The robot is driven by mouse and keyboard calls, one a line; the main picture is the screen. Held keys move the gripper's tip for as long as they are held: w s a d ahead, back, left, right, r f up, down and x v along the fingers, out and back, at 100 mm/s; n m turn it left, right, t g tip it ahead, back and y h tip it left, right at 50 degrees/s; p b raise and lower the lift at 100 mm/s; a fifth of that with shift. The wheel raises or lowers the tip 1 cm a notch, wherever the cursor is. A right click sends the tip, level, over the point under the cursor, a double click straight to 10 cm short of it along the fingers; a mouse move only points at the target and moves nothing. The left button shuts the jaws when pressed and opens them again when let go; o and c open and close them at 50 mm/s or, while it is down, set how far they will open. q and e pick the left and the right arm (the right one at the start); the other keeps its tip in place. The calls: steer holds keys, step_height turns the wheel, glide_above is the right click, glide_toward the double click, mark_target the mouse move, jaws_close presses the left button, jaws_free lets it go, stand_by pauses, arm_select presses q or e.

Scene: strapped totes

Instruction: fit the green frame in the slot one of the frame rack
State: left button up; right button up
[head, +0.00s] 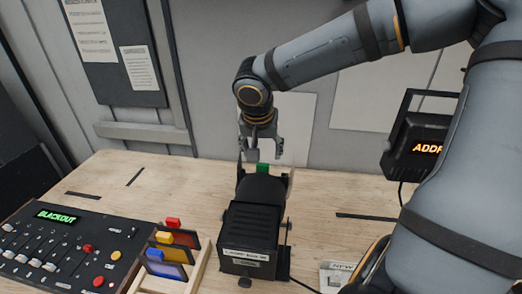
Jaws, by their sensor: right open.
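The green frame (263,168) shows only as a small green tab behind the top of the black lamp; the rest of it is hidden. My right gripper (261,156) points down just above the tab, its fingers apart and nothing visibly held. I cannot tell whether a finger touches the tab. The pale wooden frame rack (202,262) stands at the lower left, partly cut off by the bottom edge. It holds a red-tabbed frame (183,238), a yellow-tabbed frame (174,253) and a blue-tabbed frame (167,269). I cannot tell which slot is which. My left gripper is out of view.
The black lamp (250,235) stands mid-table, right of the rack. A control desk (62,245) reading "BLACKOUT" sits at the left. A black box with an orange display (420,145) is at the right, partly behind my arm. The table (165,190) is clear behind the rack.

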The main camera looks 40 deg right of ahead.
mark_target(263, 164)
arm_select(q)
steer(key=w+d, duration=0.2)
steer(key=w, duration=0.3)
arm_select(e)
steer(key=x, duration=0.7)
steer(key=shift+w+d+f+p, duration=0.2)
steer(key=shift+w+d+p, duration=0.1)
steer(key=shift+w, duration=0.2)
steer(key=shift+d+f, duration=0.1)
steer(key=shift+f, duration=0.3)
steer(key=shift+d+f, duration=0.1)
steer(key=shift+f, duration=0.25)
steer(key=shift+w+f, duration=0.1)
steer(key=c, duration=1.2)
steer(key=o, duration=0.5)
steer(key=shift+c, duration=0.2)
jaws_close()
arm_select(q)
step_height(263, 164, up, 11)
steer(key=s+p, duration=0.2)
steer(key=p, duration=0.9)
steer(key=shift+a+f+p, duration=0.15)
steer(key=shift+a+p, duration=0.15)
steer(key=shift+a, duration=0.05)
arm_select(e)
step_height(263, 164, up, 16)
steer(key=shift+f, duration=0.2)
